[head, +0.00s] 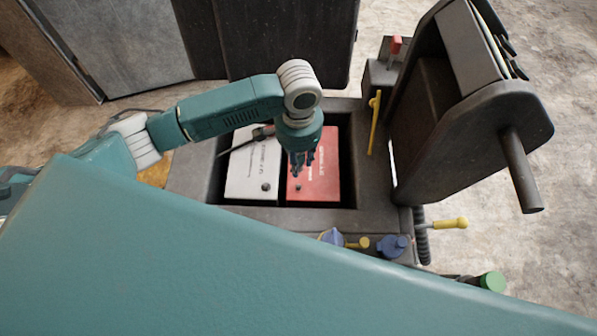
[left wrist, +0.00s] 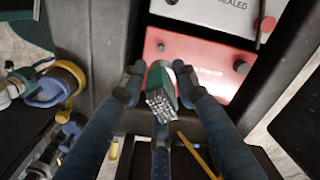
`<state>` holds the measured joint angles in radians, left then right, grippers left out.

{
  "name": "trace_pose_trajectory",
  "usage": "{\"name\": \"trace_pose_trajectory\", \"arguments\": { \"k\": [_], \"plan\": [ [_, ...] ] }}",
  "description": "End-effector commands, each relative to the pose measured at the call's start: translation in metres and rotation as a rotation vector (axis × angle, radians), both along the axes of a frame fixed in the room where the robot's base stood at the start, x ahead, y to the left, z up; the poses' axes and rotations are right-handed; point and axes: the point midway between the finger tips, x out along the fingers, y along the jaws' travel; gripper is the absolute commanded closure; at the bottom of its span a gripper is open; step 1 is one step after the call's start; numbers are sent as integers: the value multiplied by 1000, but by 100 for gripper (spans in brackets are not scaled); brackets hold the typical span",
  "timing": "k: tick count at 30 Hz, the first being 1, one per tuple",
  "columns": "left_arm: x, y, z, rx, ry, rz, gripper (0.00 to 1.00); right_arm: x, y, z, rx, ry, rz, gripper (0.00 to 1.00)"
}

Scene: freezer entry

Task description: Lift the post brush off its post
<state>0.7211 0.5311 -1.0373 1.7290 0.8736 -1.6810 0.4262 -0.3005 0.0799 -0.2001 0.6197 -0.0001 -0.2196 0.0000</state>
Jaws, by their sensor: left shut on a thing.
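In the left wrist view the post brush (left wrist: 160,88), a small green and pale piece with a grey bristly end, sits between the fingers of my left gripper (left wrist: 159,84). The fingers are shut on it. Behind it is the red battery (left wrist: 205,66), with a dark post (left wrist: 240,67) to the right. In the head view my left gripper (head: 298,164) points down over the red battery (head: 318,175), and the brush cannot be made out there. I cannot tell whether the brush touches a post. My right gripper is not in view.
A white battery (head: 252,172) with a black cable lies left of the red one in the dark tray (head: 275,214). A tall dark seat-like part (head: 450,120) and a yellow lever (head: 374,122) stand to the right. A blue cap (head: 392,246) is at the tray's near edge.

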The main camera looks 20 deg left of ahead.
Motion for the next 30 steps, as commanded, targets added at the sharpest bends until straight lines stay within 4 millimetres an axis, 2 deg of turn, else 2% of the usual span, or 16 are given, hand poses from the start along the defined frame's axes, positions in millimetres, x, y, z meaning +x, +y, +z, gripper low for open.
{"name": "trace_pose_trajectory", "arguments": {
  "k": [1,3,9,15,30],
  "plan": [
    [1,0,14,-1,-5,-2,98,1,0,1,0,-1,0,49],
    [1,0,28,-1,-4,-1,98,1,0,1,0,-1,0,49],
    [1,0,56,-1,-2,-1,98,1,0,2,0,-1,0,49],
    [0,0,69,1,-1,0,98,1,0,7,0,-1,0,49],
    [0,0,83,0,0,-1,98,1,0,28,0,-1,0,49]
  ]
}}
